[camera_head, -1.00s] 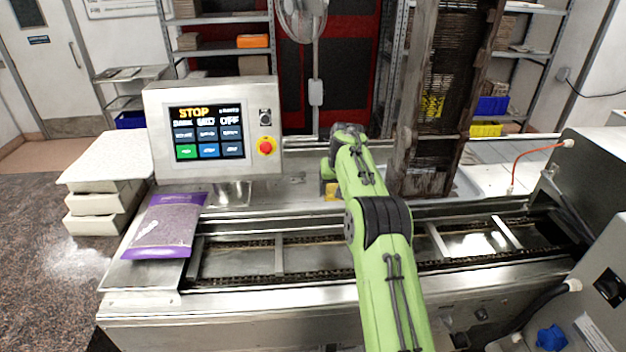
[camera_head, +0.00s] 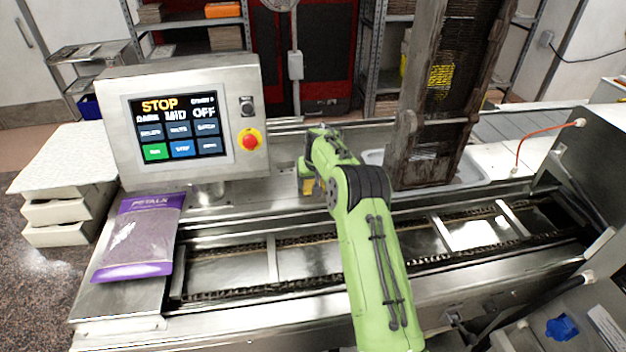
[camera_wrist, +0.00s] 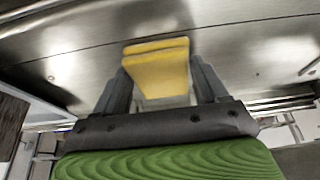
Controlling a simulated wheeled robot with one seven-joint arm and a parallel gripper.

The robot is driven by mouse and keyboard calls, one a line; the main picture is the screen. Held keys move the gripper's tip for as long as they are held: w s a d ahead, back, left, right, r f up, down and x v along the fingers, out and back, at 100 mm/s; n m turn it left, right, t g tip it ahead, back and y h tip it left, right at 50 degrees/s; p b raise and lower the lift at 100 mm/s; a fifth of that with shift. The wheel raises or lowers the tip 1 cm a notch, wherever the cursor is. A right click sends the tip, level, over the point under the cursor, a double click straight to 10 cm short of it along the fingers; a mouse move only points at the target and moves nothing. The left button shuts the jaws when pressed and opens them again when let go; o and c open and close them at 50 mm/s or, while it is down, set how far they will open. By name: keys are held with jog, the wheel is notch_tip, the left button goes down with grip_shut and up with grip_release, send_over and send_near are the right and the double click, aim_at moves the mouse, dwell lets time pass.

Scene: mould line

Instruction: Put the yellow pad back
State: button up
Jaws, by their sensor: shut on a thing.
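The yellow pad (camera_wrist: 157,68) is between the two dark fingers of my gripper (camera_wrist: 158,80) in the wrist view. My gripper is shut on it. Bare metal lies beyond the pad in that view; I cannot tell whether the pad touches it. In the head view a little of the yellow pad (camera_head: 308,187) shows beside the end of my green arm, behind the conveyor channel. My fingers are mostly hidden there by the arm.
A control panel (camera_head: 194,62) with a red knob stands left of my arm. A purple-edged bag (camera_head: 140,238) lies at the conveyor's left end. A tall dark rack (camera_head: 440,100) stands in a metal tray (camera_head: 476,178) close on the right. The chain channel (camera_head: 230,265) runs in front.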

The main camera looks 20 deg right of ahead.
jog(key=shift+s+r, duration=0.1)
jog(key=shift+s, duration=0.05)
jog(key=o, duration=0.6)
jog(key=shift+f, duration=0.2)
jog(key=o, duration=0.4)
jog(key=shift+r, duration=0.1)
